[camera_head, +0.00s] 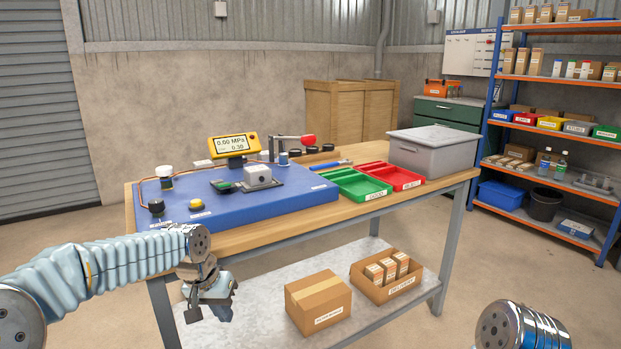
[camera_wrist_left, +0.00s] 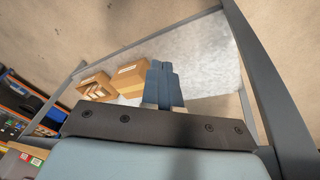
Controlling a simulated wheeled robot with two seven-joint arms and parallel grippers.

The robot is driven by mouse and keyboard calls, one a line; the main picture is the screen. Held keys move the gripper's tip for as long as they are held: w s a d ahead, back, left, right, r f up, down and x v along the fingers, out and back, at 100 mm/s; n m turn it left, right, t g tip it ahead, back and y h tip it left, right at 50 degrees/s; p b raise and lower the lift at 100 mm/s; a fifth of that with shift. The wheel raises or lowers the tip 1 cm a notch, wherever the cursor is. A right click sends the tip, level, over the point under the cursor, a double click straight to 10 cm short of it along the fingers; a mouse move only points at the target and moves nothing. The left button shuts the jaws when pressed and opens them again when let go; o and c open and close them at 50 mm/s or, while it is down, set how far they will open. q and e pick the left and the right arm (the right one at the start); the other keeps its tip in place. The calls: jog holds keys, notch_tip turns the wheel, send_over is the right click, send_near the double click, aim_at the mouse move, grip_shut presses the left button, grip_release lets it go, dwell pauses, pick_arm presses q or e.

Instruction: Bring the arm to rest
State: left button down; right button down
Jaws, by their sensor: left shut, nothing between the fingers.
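My left arm comes in from the left in the head view, bent at the wrist. My left gripper (camera_head: 222,310) hangs pointing down in front of the workbench's near edge, clear of the top and in front of the lower shelf. In the left wrist view its fingers (camera_wrist_left: 165,70) are together with nothing between them. The wooden workbench (camera_head: 335,210) stands in front of me. Part of my right arm shows at the lower right of the head view; its gripper is out of the picture.
A blue board (camera_head: 250,205) with a yellow gauge (camera_head: 233,145) and a red-handled lever (camera_head: 307,140) lies on the bench. Beside it are a green tray (camera_head: 345,180), a red tray (camera_head: 405,181) and a grey box (camera_head: 435,153). Cartons (camera_head: 318,300) sit on the lower shelf.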

pick_arm(q)
jog(key=s+d+f+h, duration=0.1)
jog(key=s+d+f, duration=0.15)
jog(key=f, duration=0.55)
jog(key=s+d+f+n+g, duration=0.15)
jog(key=s+f, duration=0.25)
jog(key=f, duration=0.4)
jog(key=s+d+f+m+h, duration=0.1)
jog(key=s+d+f, duration=0.2)
jog(key=f, duration=0.6)
jog(key=s+f+n, duration=0.1)
jog(key=s+f, duration=0.4)
jog(key=s, duration=0.2)
jog(key=s+d+f+n, duration=0.1)
jog(key=s+f, duration=0.4)
jog(key=s, duration=0.3)
jog(key=shift+s+n, duration=0.3)
jog(key=shift+n, duration=0.05)
